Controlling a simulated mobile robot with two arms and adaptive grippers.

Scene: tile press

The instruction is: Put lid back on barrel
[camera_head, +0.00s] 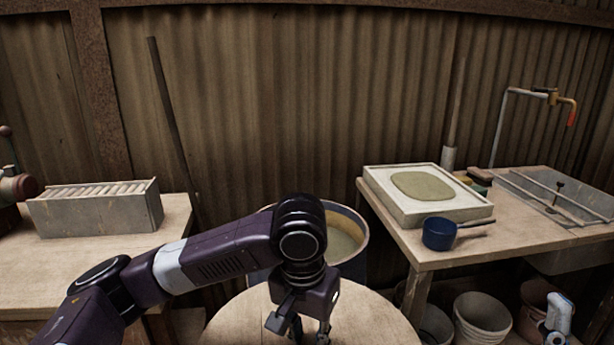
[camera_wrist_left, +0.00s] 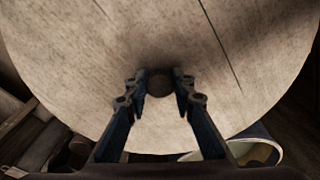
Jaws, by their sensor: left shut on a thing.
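The lid, a round pale wooden disc (camera_head: 375,322), is at the bottom centre of the head view, in front of the barrel. It fills much of the left wrist view (camera_wrist_left: 235,45). My left gripper (camera_head: 310,332) is over the lid, its fingers shut on the dark round knob (camera_wrist_left: 159,84) at the lid's middle. The barrel (camera_head: 359,262) stands behind my left arm, uncovered, with pale contents showing inside its rim. Part of its rim and inside shows at the lower right of the left wrist view (camera_wrist_left: 262,153). My left arm hides part of the barrel. My right gripper is not in view.
A wooden table (camera_head: 430,258) on the right holds a framed slab (camera_head: 385,196), a blue pot (camera_head: 438,234) and a sink. Buckets (camera_head: 481,322) stand beneath. A left table (camera_head: 90,255) holds a grey box of tiles (camera_head: 98,214). A corrugated wall closes the back.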

